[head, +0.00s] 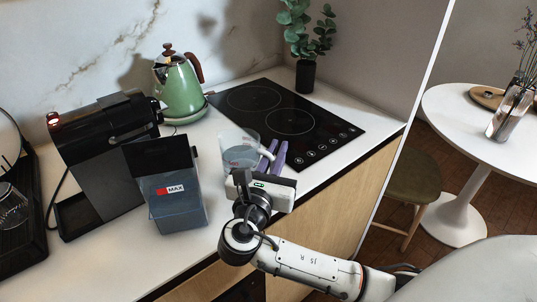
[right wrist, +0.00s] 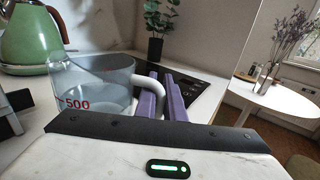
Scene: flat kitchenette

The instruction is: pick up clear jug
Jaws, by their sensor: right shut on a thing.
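The clear jug (head: 239,152) stands upright at the counter's front, just left of the hob. In the right wrist view the jug (right wrist: 92,88) shows a red 500 mark and a pale handle on its right side. My right gripper (head: 273,152) has its purple fingers at that handle and is shut on it. In the right wrist view the fingers (right wrist: 166,90) rise on either side of the handle; their exact contact is partly hidden. My left gripper is not in view.
A black hob (head: 290,118) lies right of the jug. A coffee machine (head: 108,150) with a water tank marked MAX (head: 172,200) stands to the left. A green kettle (head: 180,88) and a potted plant (head: 306,75) stand behind. A round white table (head: 470,125) is at far right.

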